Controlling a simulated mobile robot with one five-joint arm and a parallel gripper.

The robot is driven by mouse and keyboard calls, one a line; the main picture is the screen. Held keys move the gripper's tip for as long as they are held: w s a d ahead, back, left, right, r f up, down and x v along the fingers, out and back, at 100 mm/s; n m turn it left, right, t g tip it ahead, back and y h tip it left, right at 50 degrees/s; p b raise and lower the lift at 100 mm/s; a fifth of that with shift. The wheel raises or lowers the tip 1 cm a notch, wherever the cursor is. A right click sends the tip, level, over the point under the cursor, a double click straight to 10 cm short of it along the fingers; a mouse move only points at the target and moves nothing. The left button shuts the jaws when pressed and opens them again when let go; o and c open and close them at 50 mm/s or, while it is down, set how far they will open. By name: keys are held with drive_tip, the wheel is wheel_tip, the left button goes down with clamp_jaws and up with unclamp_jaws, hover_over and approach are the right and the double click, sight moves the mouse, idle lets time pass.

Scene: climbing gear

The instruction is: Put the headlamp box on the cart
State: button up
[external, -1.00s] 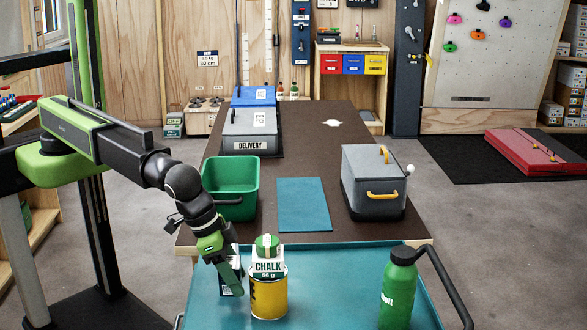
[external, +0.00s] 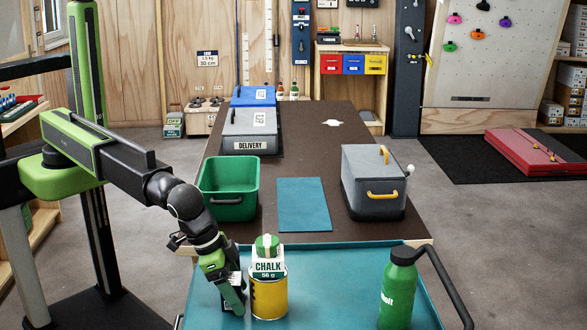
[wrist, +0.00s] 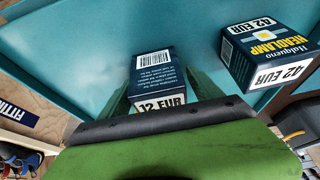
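The headlamp box (wrist: 268,55) is dark blue with a yellow and white front and a 42 EUR label; it shows at the upper right of the wrist view, outside my fingers. In the external view I cannot make it out. A second dark box (wrist: 157,78) with a barcode and a 12 EUR label sits between my fingers. My gripper (wrist: 160,80) is open around this second box, with a small gap on the right side. In the external view my gripper (external: 234,300) points down over the teal cart (external: 330,290), left of the yellow tin.
A chalk box (external: 268,264) stands on the yellow tin (external: 269,296), close to my gripper. A green bottle (external: 398,290) stands at the cart's right. Behind are a brown table (external: 300,140), a green bin (external: 228,205), a teal mat (external: 304,204) and a grey case (external: 374,185).

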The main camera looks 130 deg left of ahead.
drive_tip(key=shift+r+p, duration=0.5)
drive_tip(key=p+v, duration=1.1)
drive_tip(key=v, duration=0.1)
drive_tip(key=s+f+m+g+h, duration=0.2)
drive_tip(key=s+m, duration=0.7)
drive_tip(key=s, duration=1.5)
drive_tip(key=shift+f+g+h+b, duration=0.25)
drive_tip(key=shift+g+h+b, duration=0.05)
drive_tip(key=shift+g+h, duration=0.3)
